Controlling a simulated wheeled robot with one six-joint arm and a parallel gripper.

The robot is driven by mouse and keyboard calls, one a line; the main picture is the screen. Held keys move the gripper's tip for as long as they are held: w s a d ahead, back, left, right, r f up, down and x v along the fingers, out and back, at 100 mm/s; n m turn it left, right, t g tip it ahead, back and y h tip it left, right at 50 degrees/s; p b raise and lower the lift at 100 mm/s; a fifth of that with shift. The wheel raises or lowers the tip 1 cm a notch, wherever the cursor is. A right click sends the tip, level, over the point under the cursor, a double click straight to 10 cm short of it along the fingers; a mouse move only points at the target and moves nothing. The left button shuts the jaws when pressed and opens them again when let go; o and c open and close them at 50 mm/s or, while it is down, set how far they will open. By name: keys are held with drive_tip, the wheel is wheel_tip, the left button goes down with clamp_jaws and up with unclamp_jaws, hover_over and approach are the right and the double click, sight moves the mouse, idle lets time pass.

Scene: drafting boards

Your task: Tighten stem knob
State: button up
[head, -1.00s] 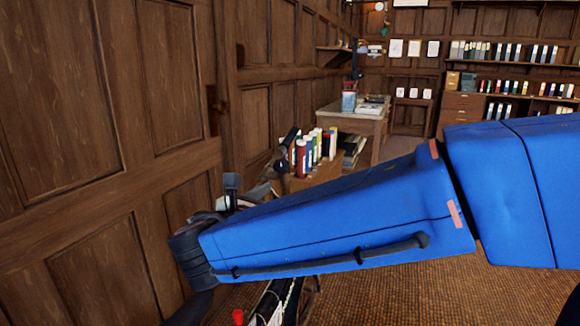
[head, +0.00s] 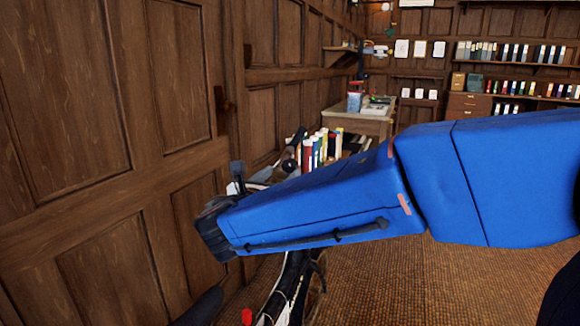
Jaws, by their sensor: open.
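My blue arm (head: 310,208) crosses the middle of the head view, from the right edge to a black wrist joint (head: 212,232) at left. My gripper cannot be made out; the arm seems to hide it. Beyond the forearm, a dark upright part (head: 237,172) and a dark handle-like piece with a round end (head: 290,165) show; I cannot tell what they belong to. Below the arm is a black frame (head: 290,285) with a wheel-like curve and a red knob-like piece (head: 247,316). No stem knob can be identified for certain.
A panelled wooden wall (head: 100,130) stands close on the left. A row of books (head: 322,148) and a desk (head: 370,122) are beyond the arm. Shelves of binders (head: 510,85) line the back wall. The woven brown floor (head: 450,285) at lower right is clear.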

sight(287, 168)
drive_tip(key=x, duration=0.7)
drive_tip(key=shift+w+d, duration=0.15)
drive_tip(key=shift+w, duration=0.25)
drive_tip(key=c, duration=1.1)
